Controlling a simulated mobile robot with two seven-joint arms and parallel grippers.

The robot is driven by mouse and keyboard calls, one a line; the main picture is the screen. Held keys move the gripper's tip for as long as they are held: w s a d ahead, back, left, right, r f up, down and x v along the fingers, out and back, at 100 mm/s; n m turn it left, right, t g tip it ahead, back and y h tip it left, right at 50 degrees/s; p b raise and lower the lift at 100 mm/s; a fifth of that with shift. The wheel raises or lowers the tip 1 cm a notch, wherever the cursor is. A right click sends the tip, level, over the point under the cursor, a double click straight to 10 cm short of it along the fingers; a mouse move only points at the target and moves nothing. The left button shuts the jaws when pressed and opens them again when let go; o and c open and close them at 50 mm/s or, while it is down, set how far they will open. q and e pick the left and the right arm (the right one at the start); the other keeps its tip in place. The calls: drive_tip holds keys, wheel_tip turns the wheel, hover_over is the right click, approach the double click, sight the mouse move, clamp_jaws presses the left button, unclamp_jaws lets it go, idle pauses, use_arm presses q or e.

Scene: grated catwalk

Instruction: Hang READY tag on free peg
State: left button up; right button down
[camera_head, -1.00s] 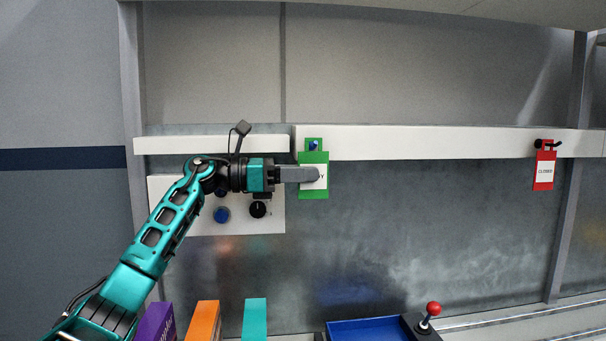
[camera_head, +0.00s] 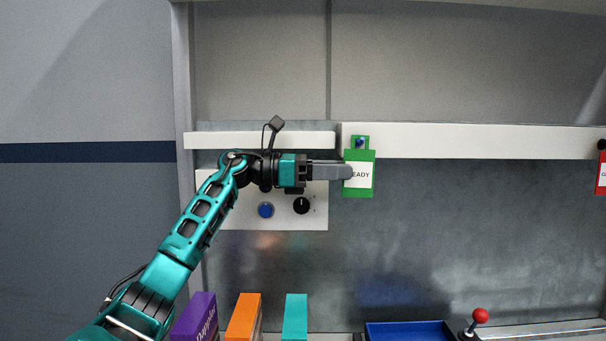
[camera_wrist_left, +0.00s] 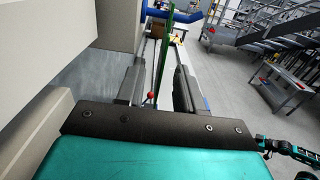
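The green READY tag (camera_head: 360,188) hangs upright at the left end of the long white rail, its top hole around a blue peg (camera_head: 360,142). My left gripper (camera_head: 346,172) reaches in from the left, and its fingertip covers the left edge of the tag's white label. In the left wrist view the tag (camera_wrist_left: 163,50) shows edge-on as a thin green strip. The fingers of the left gripper (camera_wrist_left: 160,75) stand apart on either side of its line, with gaps visible. My right gripper is not in view.
A red tag (camera_head: 602,176) hangs on the right, cut off by the picture edge. A white panel with a blue button (camera_head: 265,210) and a black knob (camera_head: 301,205) is below my wrist. Below are purple (camera_head: 197,318), orange (camera_head: 245,317) and teal (camera_head: 295,317) items, a blue tray (camera_head: 408,324) and a red-knobbed lever (camera_head: 480,316).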

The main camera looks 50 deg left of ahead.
use_arm(q)
drive_tip(key=b+v, duration=0.2)
drive_tip(key=v, duration=0.8)
drive_tip(key=shift+s+b, duration=0.2)
drive_tip(key=shift+b, duration=0.2)
drive_tip(key=shift+a, duration=0.1)
